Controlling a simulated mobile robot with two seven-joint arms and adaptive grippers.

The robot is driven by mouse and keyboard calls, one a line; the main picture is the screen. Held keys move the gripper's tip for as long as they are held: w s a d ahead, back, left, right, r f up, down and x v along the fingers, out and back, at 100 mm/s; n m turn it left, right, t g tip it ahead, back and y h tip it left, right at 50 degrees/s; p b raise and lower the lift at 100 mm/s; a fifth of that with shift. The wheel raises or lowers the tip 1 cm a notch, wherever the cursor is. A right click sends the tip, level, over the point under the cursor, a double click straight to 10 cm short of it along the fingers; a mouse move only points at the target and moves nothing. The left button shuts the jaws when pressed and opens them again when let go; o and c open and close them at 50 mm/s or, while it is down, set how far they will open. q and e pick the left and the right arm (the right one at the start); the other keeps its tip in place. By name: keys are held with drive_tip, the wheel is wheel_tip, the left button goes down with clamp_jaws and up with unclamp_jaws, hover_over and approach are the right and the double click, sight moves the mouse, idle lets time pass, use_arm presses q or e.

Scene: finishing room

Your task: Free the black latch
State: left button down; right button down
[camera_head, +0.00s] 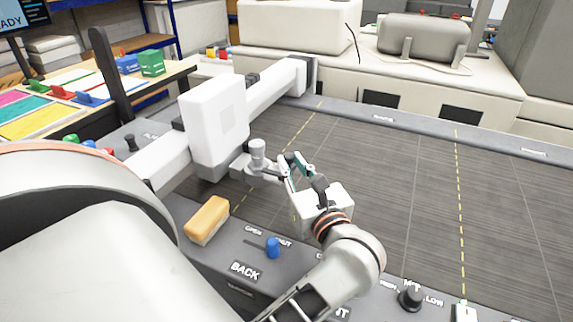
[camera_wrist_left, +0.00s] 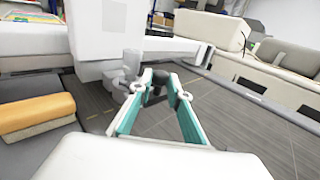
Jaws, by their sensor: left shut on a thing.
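My left gripper (camera_head: 290,168) is at the front end of the white carriage (camera_head: 215,125), beside a grey knob (camera_head: 257,153). Its two teal-lined fingers are closed on a small dark piece, which looks like the black latch (camera_head: 274,173). In the left wrist view the fingertips (camera_wrist_left: 163,84) meet around this dark latch (camera_wrist_left: 153,92), just right of the grey knob (camera_wrist_left: 131,66). The fingertips hide part of the latch, so I cannot tell its exact position. My right gripper is in neither view.
A dark slatted bed (camera_head: 420,190) lies beyond the gripper, mostly clear. The front rail holds a tan block (camera_head: 207,220), a blue lever (camera_head: 273,247) near OPEN and SHUT labels, and a black knob (camera_head: 410,298). The white beam (camera_head: 275,85) spans behind.

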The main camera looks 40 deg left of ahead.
use_arm(q)
drive_tip(key=shift+w+d, duration=0.1)
drive_tip(key=shift+d, duration=0.1)
drive_tip(key=c, duration=2.2)
unclamp_jaws()
drive_tip(key=shift+c, duration=0.2)
drive_tip(key=o, duration=0.3)
drive_tip(key=shift+d, duration=0.1)
drive_tip(key=shift+o, duration=0.2)
